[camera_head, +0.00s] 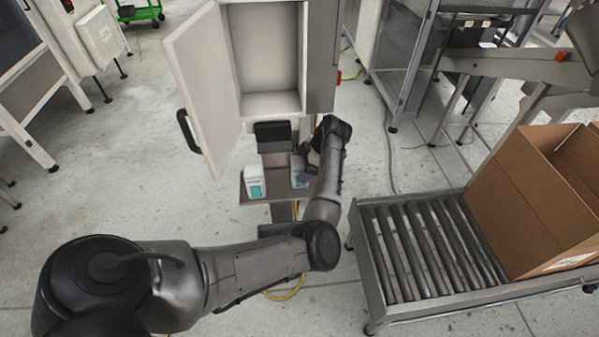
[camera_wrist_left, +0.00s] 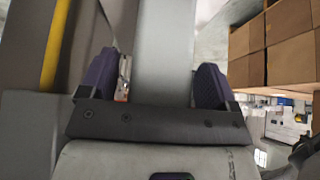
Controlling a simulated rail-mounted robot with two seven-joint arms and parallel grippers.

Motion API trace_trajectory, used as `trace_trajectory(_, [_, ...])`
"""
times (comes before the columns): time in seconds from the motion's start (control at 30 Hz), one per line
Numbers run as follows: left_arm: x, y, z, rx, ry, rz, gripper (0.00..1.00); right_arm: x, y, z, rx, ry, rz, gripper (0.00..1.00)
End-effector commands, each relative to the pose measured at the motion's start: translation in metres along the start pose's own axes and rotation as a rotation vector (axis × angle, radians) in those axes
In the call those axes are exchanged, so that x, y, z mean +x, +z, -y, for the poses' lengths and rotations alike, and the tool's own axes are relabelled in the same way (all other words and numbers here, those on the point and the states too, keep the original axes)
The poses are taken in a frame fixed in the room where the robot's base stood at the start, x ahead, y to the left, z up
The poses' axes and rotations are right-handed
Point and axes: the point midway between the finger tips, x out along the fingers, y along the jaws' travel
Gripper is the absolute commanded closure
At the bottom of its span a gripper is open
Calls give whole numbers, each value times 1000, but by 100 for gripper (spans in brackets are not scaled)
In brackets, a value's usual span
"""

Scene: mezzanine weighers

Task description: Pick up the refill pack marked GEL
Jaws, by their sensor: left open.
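Two small packs stand on a small grey shelf (camera_head: 275,189) below an open cabinet. One is a white and teal pack (camera_head: 254,182) at the left of the shelf. The other pack (camera_head: 297,168) is at the right, partly hidden by my left gripper (camera_head: 304,177). The marks are too small to read, so I cannot tell which is GEL. My left gripper is open beside the right pack. In the left wrist view its purple fingers (camera_wrist_left: 156,80) stand apart, with a pale grey surface behind the gap. My right gripper is not in view.
The white cabinet (camera_head: 270,55) has its door (camera_head: 203,85) swung open to the left, just above the shelf. A roller conveyor (camera_head: 425,245) with an open cardboard box (camera_head: 530,200) stands at the right. The floor left of the shelf is clear.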

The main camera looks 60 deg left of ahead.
Motion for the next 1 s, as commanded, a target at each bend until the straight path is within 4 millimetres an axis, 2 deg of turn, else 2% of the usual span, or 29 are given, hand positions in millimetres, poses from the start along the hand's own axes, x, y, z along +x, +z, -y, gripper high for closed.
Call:
trace_trajectory(0.23, [2, 0, 0, 0, 1, 1, 19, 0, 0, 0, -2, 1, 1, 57])
trace_trajectory(0.87, [1, 0, 0, 0, 1, 0, 79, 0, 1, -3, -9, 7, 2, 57])
trace_trajectory(1.0, [1, 0, 0, -1, 2, 1, 80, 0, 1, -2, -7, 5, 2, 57])
